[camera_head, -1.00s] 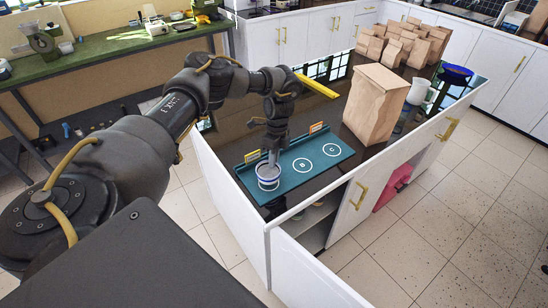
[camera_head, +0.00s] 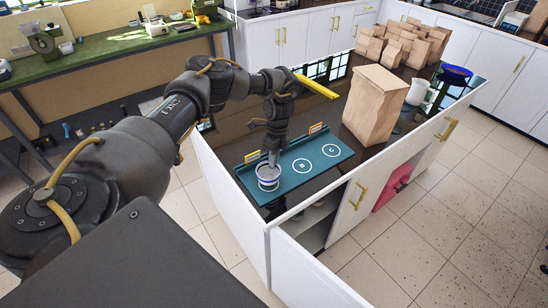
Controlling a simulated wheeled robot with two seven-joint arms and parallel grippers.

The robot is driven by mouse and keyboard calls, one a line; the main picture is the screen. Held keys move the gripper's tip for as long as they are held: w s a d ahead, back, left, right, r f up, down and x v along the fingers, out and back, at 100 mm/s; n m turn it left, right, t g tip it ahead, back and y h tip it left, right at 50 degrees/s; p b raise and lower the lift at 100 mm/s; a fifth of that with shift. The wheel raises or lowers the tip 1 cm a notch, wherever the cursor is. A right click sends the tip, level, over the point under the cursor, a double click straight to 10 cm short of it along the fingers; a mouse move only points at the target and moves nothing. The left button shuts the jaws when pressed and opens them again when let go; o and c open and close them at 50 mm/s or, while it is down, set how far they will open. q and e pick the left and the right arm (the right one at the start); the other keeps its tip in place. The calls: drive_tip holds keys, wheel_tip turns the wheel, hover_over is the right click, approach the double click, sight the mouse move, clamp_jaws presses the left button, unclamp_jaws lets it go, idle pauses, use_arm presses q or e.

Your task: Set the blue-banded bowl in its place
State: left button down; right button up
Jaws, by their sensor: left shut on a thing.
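The blue-banded bowl (camera_head: 268,182) is a small white bowl with a blue band. It is at the left end of a teal mat (camera_head: 313,172) on the dark counter top, over the leftmost circle. My left gripper (camera_head: 273,160) points down at the bowl and is shut on its rim. Whether the bowl's base touches the mat is too small to tell. The mat has two more white circles, marked B and C, both bare. My right gripper is not in view.
A yellow tag (camera_head: 252,157) and an orange tag (camera_head: 316,128) stand at the mat's back edge. A large paper bag (camera_head: 374,105), a white pitcher (camera_head: 418,91) and a dark blue bowl (camera_head: 455,74) stand to the right. Several smaller bags are behind.

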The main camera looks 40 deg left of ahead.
use_arm(q)
drive_tip(key=shift+f, duration=0.25)
drive_tip(key=shift+f+b, duration=0.4)
drive_tip(key=shift+f, duration=0.05)
drive_tip(key=c, duration=1.4)
unclamp_jaws()
drive_tip(key=shift+c, duration=0.2)
drive_tip(key=shift+r, duration=0.2)
drive_tip(key=b+v, duration=0.1)
drive_tip(key=v, duration=0.9)
drive_tip(key=shift+r, duration=0.15)
